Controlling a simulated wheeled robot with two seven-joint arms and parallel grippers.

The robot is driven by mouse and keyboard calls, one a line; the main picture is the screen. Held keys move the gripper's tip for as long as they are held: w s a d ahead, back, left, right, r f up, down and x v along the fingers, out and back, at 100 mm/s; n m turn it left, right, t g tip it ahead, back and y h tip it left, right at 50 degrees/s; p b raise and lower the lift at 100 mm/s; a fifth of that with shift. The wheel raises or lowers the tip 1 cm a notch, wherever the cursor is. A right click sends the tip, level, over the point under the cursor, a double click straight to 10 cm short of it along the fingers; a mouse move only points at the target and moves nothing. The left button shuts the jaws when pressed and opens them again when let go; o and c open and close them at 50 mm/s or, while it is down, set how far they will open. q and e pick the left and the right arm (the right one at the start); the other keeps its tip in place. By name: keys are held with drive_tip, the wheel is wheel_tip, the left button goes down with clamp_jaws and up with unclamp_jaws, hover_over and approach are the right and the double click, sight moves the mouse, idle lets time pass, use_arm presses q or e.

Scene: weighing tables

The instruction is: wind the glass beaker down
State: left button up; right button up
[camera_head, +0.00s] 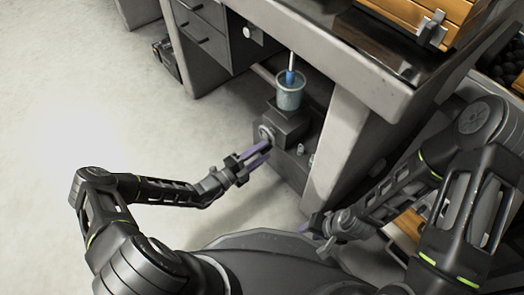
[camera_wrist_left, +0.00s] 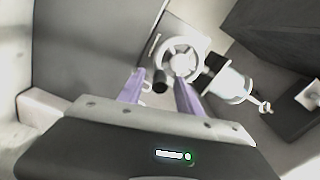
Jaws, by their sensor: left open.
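The glass beaker (camera_head: 290,96) stands upright on a dark stand (camera_head: 287,124) under the table, with a blue-and-white rod sticking up from it. A round handwheel (camera_head: 266,134) is on the stand's side; in the left wrist view the wheel (camera_wrist_left: 180,57) is pale and spoked, with a dark knob (camera_wrist_left: 160,82) at its rim. My left gripper (camera_head: 258,153) is open, its purple fingers close to the wheel. In the left wrist view the knob appears between the fingers (camera_wrist_left: 158,82); contact cannot be told. My right gripper (camera_head: 314,224) is low near my base, its jaws unclear.
The table (camera_head: 335,65) overhangs the stand, and its grey leg (camera_head: 340,140) rises just right of it. A drawer cabinet (camera_head: 205,38) stands at the back left. A wooden box (camera_head: 425,18) sits on the table. The floor (camera_head: 80,110) at left is clear.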

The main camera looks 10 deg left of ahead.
use_arm(q)
drive_tip(key=p+v, duration=0.1)
drive_tip(key=v, duration=0.6)
drive_tip(key=shift+p, duration=0.35)
use_arm(e)
drive_tip(key=shift+s+r, duration=0.2)
drive_tip(key=shift+r, duration=0.85)
